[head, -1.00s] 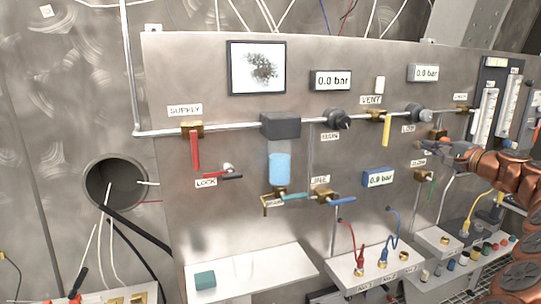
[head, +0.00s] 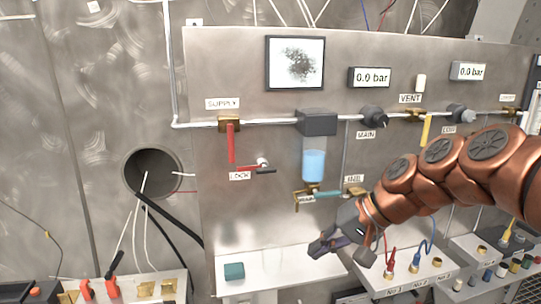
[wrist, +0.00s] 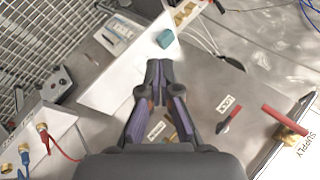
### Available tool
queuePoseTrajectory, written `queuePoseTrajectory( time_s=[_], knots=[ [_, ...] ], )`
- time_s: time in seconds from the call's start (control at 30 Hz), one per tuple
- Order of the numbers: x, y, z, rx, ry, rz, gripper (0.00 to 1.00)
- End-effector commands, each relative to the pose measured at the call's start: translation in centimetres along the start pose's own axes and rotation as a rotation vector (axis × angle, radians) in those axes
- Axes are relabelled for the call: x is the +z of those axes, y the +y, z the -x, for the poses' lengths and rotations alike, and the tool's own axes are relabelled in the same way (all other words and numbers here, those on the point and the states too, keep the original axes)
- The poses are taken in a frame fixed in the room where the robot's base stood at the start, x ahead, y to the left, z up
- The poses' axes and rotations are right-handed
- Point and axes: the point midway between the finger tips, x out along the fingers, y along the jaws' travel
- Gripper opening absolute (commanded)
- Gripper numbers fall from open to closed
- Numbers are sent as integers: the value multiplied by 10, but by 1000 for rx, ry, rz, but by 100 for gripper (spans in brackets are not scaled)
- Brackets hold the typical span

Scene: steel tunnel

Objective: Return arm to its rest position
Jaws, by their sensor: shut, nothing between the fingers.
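My copper-coloured arm reaches in from the right in the head view, and my gripper (head: 328,243) hangs over the white shelf (head: 262,262) at the foot of the steel panel. In the wrist view my gripper (wrist: 159,68) has its fingertips together with nothing between them. It points toward the shelf and a teal block (wrist: 166,38). The block also shows in the head view (head: 234,271), left of my gripper and apart from it. My arm hides part of the panel's right side.
The panel carries a red supply lever (head: 230,143), a red lock handle (head: 264,170), a blue cylinder (head: 314,165) and a yellow vent lever (head: 426,130). Red and blue leads stand in the terminal box (head: 440,264). A round hole (head: 152,173) with cables is at left.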

Motion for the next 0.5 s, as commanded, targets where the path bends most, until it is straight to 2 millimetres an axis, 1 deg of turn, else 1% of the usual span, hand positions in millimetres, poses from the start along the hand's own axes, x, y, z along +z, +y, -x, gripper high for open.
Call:
queuePoseTrajectory(
  time_s=[0.03,0.1,0.13,0.2,0.27,0.3,0.37,0.4,0.5],
  knots=[
    [25,8,-7,56,-31,27,0],
    [57,24,-16,138,-75,57,0],
    [70,32,-18,173,-92,70,0],
    [101,53,-24,256,-135,95,0],
    [125,72,-25,328,-166,115,0],
    [142,86,-25,375,-189,124,0],
    [164,107,-23,445,-218,138,0],
    [179,120,-21,489,-237,145,0],
    [209,152,-13,585,-279,153,0]
  ],
)
